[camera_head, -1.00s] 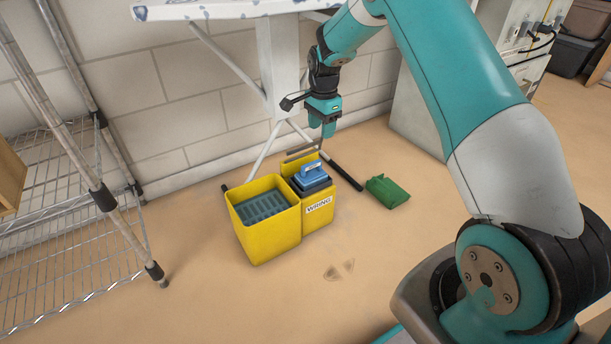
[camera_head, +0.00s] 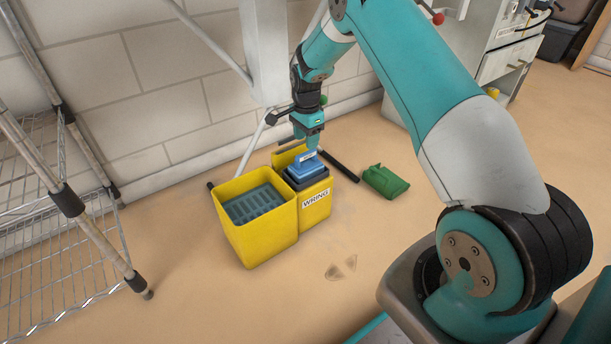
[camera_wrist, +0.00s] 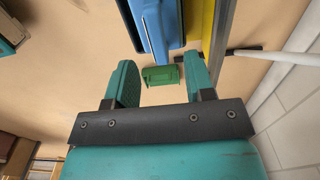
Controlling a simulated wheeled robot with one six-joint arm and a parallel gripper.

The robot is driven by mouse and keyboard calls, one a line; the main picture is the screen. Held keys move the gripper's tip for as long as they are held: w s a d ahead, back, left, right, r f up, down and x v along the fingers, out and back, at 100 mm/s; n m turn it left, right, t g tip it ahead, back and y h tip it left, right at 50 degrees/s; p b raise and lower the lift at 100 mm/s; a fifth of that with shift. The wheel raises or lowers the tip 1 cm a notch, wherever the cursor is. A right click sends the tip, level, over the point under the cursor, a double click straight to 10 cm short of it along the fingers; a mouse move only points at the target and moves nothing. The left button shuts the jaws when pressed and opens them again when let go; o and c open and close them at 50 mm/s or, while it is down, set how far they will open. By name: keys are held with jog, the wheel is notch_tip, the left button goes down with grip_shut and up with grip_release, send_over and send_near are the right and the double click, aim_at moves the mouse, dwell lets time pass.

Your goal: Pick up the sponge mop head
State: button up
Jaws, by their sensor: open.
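The blue block with a raised handle, which looks like the sponge mop head (camera_head: 306,172), sits in the smaller compartment of a yellow bucket (camera_head: 268,243), beside the label "WRING". My gripper (camera_head: 313,148) is just above and behind its handle in the head view. In the wrist view my gripper (camera_wrist: 160,70) is open, with two teal fingers apart and nothing between them. The blue mop head (camera_wrist: 158,25) shows just past the fingertips at the top of that view. Whether a finger touches it, I cannot tell.
White table legs and the block wall (camera_head: 165,95) stand close behind. A wire shelf (camera_head: 60,220) is left. The front floor is clear.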

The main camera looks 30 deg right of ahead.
aim_at(306, 153)
jog(key=shift+s+a+f+b, duration=0.1)
jog(key=shift+f+b, duration=2.45)
jog(key=shift+f, duration=0.9)
jog(key=shift+r, duration=0.1)
grip_shut()
